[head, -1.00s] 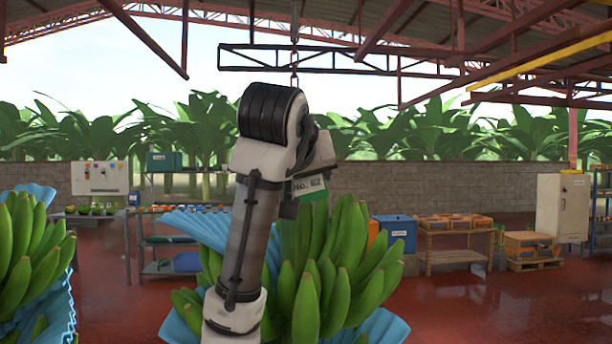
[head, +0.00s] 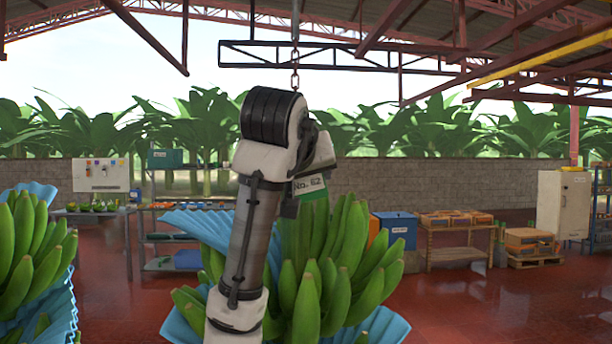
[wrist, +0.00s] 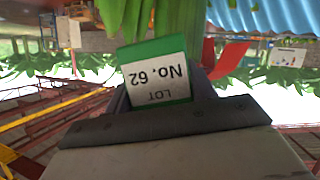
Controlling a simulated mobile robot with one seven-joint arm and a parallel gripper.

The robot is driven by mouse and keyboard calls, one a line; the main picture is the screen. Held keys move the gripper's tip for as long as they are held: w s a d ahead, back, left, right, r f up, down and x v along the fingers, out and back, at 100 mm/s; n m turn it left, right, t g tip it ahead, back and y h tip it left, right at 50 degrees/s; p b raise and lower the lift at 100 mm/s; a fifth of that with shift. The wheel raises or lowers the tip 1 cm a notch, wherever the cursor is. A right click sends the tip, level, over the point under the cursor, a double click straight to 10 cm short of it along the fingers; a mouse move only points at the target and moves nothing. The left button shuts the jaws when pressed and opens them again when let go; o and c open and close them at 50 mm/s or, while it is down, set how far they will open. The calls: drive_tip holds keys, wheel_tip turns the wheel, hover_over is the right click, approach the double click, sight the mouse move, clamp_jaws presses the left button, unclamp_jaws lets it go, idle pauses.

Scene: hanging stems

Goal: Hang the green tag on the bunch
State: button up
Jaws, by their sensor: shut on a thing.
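The green tag (head: 311,189) has a white label; it reads "No. 62" in the head view. In the wrist view the tag (wrist: 157,75) shows upside down, with "LOT" and "No. 62", between my gripper's jaws. My gripper (head: 293,203) is shut on the tag, close in front of the top of the hanging green banana bunch (head: 336,277). The bunch also shows at the top of the wrist view (wrist: 137,18), just beyond the tag. My arm hides the bunch's stem and part of its left side. I cannot tell whether the tag touches the bunch.
Blue wrapping (head: 197,229) surrounds the bunch. A chain (head: 295,70) hangs above my arm. Another bunch (head: 30,250) hangs at the far left. Shelves, a blue bin (head: 397,229) and a wooden table (head: 457,236) stand behind.

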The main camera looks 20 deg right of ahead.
drive_tip(key=shift+w+d+r+p, duration=0.1)
drive_tip(key=shift+w+d+p, duration=0.05)
drive_tip(key=shift+w+p, duration=0.45)
drive_tip(key=shift+w+d+r+p, duration=0.15)
drive_tip(key=shift+w+p, duration=0.25)
drive_tip(key=shift+w, duration=0.35)
idle(0.9)
